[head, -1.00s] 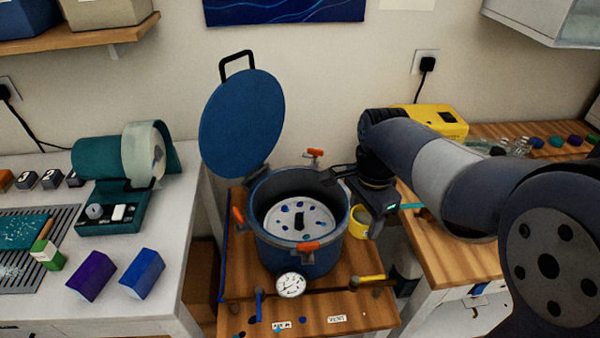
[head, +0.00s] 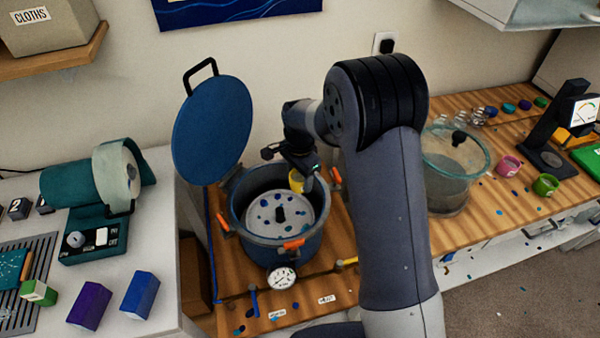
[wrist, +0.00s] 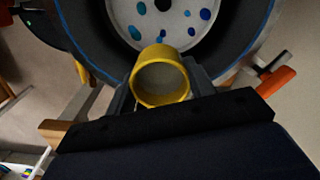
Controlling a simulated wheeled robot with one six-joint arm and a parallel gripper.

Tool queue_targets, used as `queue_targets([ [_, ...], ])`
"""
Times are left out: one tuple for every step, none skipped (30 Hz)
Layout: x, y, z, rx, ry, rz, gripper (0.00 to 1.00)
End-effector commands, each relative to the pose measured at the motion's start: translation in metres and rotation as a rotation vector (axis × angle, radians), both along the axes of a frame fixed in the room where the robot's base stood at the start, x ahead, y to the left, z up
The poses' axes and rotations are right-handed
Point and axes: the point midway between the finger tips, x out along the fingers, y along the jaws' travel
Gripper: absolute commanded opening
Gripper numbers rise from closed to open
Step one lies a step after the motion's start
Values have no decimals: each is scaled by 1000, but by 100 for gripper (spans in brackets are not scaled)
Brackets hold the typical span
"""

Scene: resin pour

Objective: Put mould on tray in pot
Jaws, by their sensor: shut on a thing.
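The mould (head: 297,181) is a small yellow cup. My gripper (head: 302,168) is shut on it and holds it at the right inner side of the blue-grey pot (head: 262,248), near rim height. In the wrist view, the mould (wrist: 163,54) sits between both fingers of my gripper (wrist: 158,84), its open end facing the camera and its inside greyish. The round pale tray (head: 266,224) lies inside the pot, with blue and teal spots and a dark centre knob. The mould appears above the tray, not resting on it. The pot's lid (head: 212,130) stands open.
Orange clamps (head: 294,244) stick out around the pot rim. A pressure gauge (head: 283,278) is at its front. A glass vessel (head: 450,180) stands on the bench to the right. The left bench holds a teal machine (head: 92,205) and small coloured boxes (head: 139,294).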

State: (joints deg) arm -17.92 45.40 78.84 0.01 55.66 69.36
Motion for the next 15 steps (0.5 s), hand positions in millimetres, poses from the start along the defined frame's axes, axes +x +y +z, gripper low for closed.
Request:
queue_targets([
  [0, 0, -7, -1, 1, 0, 28],
  [0, 0, -10, -1, 1, 0, 28],
  [0, 0, -15, -1, 1, 0, 28],
  [0, 0, -18, -1, 1, 0, 28],
  [0, 0, -22, 0, 1, 0, 28],
  [-1, 0, -27, 0, 2, 0, 28],
  [-1, 0, -31, 0, 2, 0, 28],
  [-1, 0, -35, 0, 2, 0, 28],
  [-1, 0, -39, 0, 2, 0, 28],
  [-1, 0, -43, -1, 1, 0, 28],
  [0, 0, -47, -1, 1, 0, 28],
  [0, 0, -51, -1, 1, 0, 28],
  [0, 0, -55, -1, 1, 0, 28],
  [-1, 0, -58, 0, 1, 0, 28],
  [-1, 0, -63, 0, 2, 0, 28],
])
